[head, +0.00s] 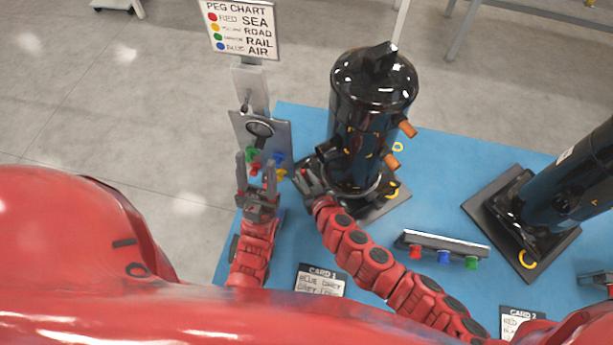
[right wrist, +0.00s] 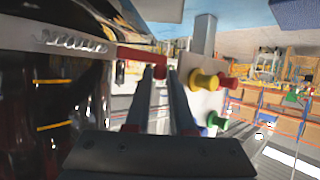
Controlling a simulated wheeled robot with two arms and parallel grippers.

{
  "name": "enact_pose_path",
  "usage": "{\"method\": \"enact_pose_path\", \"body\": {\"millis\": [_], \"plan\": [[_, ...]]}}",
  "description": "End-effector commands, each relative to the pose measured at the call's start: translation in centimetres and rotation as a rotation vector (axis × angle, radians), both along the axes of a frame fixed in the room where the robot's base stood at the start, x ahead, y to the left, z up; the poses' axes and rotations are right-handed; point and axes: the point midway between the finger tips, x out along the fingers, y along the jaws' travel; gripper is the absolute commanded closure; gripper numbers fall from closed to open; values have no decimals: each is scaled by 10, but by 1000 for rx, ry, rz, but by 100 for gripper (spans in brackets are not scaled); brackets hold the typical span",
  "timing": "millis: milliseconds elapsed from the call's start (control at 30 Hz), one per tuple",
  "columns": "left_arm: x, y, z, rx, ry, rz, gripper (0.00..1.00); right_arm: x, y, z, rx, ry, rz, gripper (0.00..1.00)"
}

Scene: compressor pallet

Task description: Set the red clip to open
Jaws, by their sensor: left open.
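The red clip (right wrist: 140,57) shows in the right wrist view as a red bar at the end of a grey strip beside the dark compressor. Its red end lies at the fingertips of my right gripper (right wrist: 160,78). The two fingers have a gap between them; I cannot tell whether they touch the clip. In the head view my right gripper (head: 308,182) is low beside the black compressor (head: 370,100), and the clip cannot be made out there. My left gripper (head: 256,175) is open in front of the grey peg panel (head: 278,133), close to its coloured pegs.
The panel's post carries a peg chart sign (head: 240,28). A second compressor (head: 570,180) stands on the right. A rail with red, blue and green pegs (head: 443,245) lies on the blue pallet (head: 450,160). Card 1 (head: 320,281) and another card (head: 515,322) are near the front.

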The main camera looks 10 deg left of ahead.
Motion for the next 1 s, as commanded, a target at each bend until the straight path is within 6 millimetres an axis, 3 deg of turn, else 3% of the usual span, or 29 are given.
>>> {"method": "enact_pose_path", "body": {"millis": [467,800,1000], "plan": [[0,0,14,0,0,0,48,-2,-2,4,0,0,69,100],[0,0,47,0,0,0,48,-12,-5,5,-5,-3,300,100],[0,0,54,0,0,0,48,-16,-8,2,-4,-2,419,100]]}}
